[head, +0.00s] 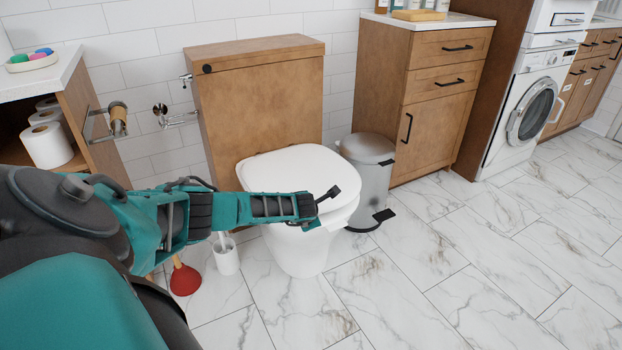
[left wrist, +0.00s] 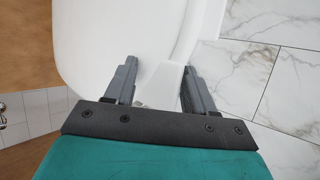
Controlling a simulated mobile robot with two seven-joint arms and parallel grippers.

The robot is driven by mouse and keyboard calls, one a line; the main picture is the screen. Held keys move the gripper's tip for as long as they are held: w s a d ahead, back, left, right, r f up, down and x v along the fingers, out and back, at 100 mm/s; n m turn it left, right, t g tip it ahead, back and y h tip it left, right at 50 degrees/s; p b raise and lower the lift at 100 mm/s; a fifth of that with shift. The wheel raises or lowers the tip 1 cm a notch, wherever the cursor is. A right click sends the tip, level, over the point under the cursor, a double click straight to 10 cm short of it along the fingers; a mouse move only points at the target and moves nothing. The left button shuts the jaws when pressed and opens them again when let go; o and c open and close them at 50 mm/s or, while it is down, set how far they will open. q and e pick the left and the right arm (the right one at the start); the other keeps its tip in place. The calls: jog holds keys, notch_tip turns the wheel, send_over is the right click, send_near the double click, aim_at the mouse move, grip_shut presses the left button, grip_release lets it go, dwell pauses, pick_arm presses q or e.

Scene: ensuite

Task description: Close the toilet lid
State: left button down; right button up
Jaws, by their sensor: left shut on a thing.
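The white toilet lid (head: 292,168) lies down over the toilet bowl (head: 298,252), looking flat or nearly so. I cannot tell whether it fully touches the rim beneath. My left gripper (head: 328,196) is at the front edge of the lid, its arm coming in from the left across the lid's near side. In the left wrist view the lid (left wrist: 95,35) fills the upper left, and the fingers of my left gripper (left wrist: 160,74) are on either side of a white edge, shut on it. My right gripper is in neither view.
A wooden cistern cabinet (head: 258,95) stands behind the toilet. A metal pedal bin (head: 368,180) is close on its right. A toilet brush holder (head: 226,258) and a red plunger (head: 185,279) are on the floor at left. The marble floor (head: 450,270) at right is clear.

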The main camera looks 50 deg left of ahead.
pick_arm(q)
jog(key=shift+w+a+r+y, duration=0.25)
jog(key=shift+a+r+y, duration=0.05)
jog(key=shift+a, duration=0.4)
jog(key=c, duration=1)
grip_release()
jog(key=shift+f, duration=0.15)
jog(key=shift+a, duration=0.1)
jog(key=shift+c, duration=0.6)
jog(key=shift+s+d+r, duration=0.2)
jog(key=shift+d+r, duration=0.1)
jog(key=shift+r, duration=0.25)
jog(key=shift+c, duration=0.5)
jog(key=v, duration=1.1)
jog(key=shift+s+d+p, duration=0.3)
jog(key=shift+s+d, duration=0.1)
jog(key=shift+d, duration=0.1)
